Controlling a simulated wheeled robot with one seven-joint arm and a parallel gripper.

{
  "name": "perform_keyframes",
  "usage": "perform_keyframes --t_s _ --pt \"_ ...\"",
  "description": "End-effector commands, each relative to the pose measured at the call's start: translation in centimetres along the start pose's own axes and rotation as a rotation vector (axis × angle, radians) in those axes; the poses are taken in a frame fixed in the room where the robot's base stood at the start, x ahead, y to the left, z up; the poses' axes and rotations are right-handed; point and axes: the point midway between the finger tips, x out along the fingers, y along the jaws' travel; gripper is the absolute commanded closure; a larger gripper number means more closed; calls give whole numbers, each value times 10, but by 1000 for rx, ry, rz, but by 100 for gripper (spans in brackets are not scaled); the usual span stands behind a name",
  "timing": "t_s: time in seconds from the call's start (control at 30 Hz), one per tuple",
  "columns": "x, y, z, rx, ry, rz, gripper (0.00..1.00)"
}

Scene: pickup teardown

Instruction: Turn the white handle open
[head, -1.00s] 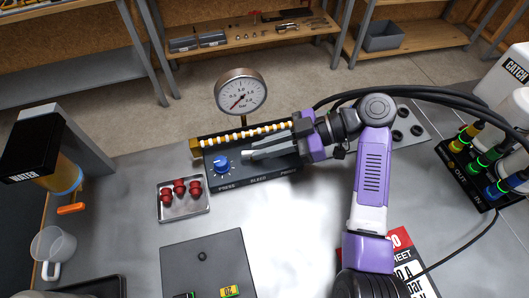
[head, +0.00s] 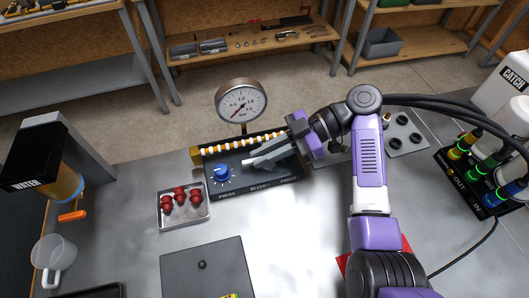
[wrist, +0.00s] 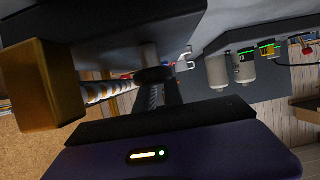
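A dark control box (head: 215,190) with a blue knob (head: 221,174) carries the printed words PRESS and BLEED along its front edge. A short pale bar, seemingly the white handle (head: 247,161), shows on the box right of the knob, at my fingertips. My gripper (head: 264,158) reaches in from the right, low over the box, its fingers hiding most of the bar. In the wrist view, the dark fingers (wrist: 157,97) lie close to a grey round stem (wrist: 149,55) under a dark body. Whether they touch or grip the handle cannot be told.
A pressure gauge (head: 241,101) and a striped hose (head: 235,147) stand just behind the box. A tray (head: 184,221) of red caps lies front left. A water dispenser (head: 50,165) is far left, coloured connectors (head: 480,160) far right.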

Motion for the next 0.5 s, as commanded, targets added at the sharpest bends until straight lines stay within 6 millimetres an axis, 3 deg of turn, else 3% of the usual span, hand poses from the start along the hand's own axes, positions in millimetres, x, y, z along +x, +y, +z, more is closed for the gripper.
perform_keyframes --t_s 0.03,0.1,0.5 --pt "3 -1 2 3 -1 -6 77" --pt "3 -1 2 2 0 -5 67" --pt "-4 0 0 0 1 1 67"
